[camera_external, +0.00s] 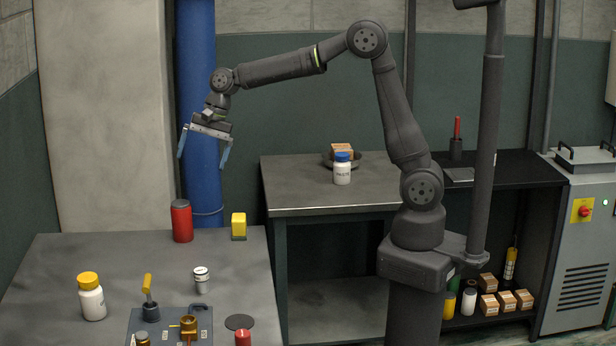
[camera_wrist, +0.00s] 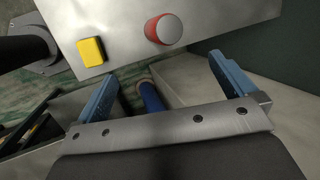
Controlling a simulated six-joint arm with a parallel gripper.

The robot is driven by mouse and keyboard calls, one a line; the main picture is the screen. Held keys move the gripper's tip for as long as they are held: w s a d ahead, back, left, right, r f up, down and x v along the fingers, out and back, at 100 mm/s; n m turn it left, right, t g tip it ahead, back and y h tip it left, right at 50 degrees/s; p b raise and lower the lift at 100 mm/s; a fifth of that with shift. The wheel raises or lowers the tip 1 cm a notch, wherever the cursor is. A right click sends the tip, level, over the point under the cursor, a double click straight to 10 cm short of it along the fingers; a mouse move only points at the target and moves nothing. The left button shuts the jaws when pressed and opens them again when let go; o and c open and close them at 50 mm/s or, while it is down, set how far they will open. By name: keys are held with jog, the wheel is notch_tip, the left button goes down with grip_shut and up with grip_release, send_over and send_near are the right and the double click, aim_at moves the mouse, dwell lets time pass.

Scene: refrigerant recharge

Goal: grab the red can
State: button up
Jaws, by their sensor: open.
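The red can (camera_external: 181,222) stands upright at the back of the left table, with a grey top. In the wrist view the red can (camera_wrist: 163,29) shows near the top middle, seen mostly from above. My gripper (camera_external: 202,160) is open and empty, with its blue fingers pointing down, above and behind the can and clear of it. In the wrist view my gripper (camera_wrist: 165,80) has its two blue fingers wide apart, with the can beyond them.
A yellow block (camera_external: 239,226) stands just right of the can. A blue column (camera_external: 203,130) rises close behind the table. A yellow-capped white bottle (camera_external: 92,300), a small white can (camera_external: 201,281) and a grey fixture (camera_external: 172,325) occupy the nearer tabletop (camera_external: 45,265).

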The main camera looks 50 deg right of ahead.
jog(key=c, duration=0.5)
jog(key=shift+o, duration=0.2)
jog(key=m+h, duration=0.3)
jog(key=m, duration=0.9)
send_near(181, 203)
jog(key=shift+g, duration=0.4)
jog(key=f, duration=0.6)
jog(key=w+a+f, duration=0.1)
jog(key=f, duration=0.2)
jog(key=shift+w+f, duration=0.1)
jog(key=shift+a+f, duration=0.15)
jog(key=shift+f, duration=1.15)
jog(key=shift+a+f, duration=0.15)
jog(key=shift+f, duration=1.2)
